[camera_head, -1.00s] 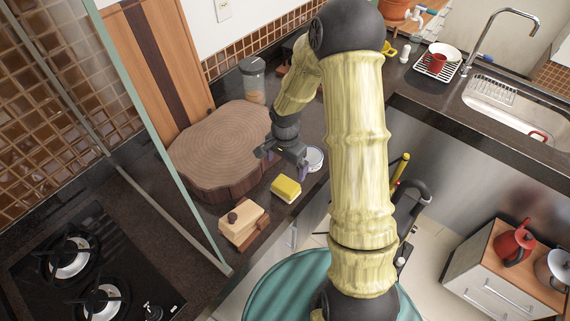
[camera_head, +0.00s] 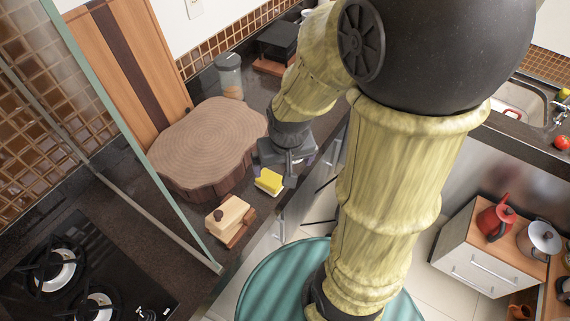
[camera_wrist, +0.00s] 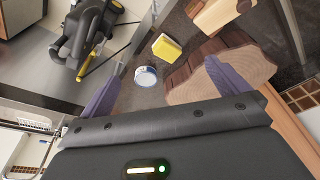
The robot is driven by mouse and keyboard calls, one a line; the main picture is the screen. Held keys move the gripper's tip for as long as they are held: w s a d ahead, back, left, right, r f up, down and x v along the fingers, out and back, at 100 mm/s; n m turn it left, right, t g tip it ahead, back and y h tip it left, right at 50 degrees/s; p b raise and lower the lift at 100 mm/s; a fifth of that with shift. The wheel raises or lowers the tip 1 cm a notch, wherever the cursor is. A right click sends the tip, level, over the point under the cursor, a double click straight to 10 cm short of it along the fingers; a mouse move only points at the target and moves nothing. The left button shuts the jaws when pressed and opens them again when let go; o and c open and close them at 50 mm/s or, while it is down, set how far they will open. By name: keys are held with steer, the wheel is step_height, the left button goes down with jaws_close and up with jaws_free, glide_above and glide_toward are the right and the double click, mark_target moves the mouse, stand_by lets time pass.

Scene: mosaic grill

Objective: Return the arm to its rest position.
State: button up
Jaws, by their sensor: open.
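My gripper (camera_head: 284,172) is above the dark counter, just right of the round wood slab (camera_head: 205,140). In the wrist view, its two purple-grey fingers (camera_wrist: 165,66) are spread apart with nothing held between them. A small round tin with a white lid (camera_wrist: 146,76) shows beyond the fingers, apart from them. In the head view, the gripper and arm mostly hide this tin. My arm is bent, with its large dark joint high in the head view.
A yellow sponge (camera_head: 268,181) and a wooden box (camera_head: 229,215) lie near the counter's front edge. A glass jar (camera_head: 229,76) stands behind the slab. A glass panel (camera_head: 130,130) stands left, beside the stove (camera_head: 75,280). A red kettle (camera_head: 495,222) sits on the cabinet at right.

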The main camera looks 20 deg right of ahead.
steer(key=shift+s+a+r+n, duration=0.1)
steer(key=shift+s+r+n, duration=0.15)
steer(key=shift+s+n, duration=0.25)
steer(key=shift+s+b+x, duration=0.2)
steer(key=shift+b+x, duration=0.85)
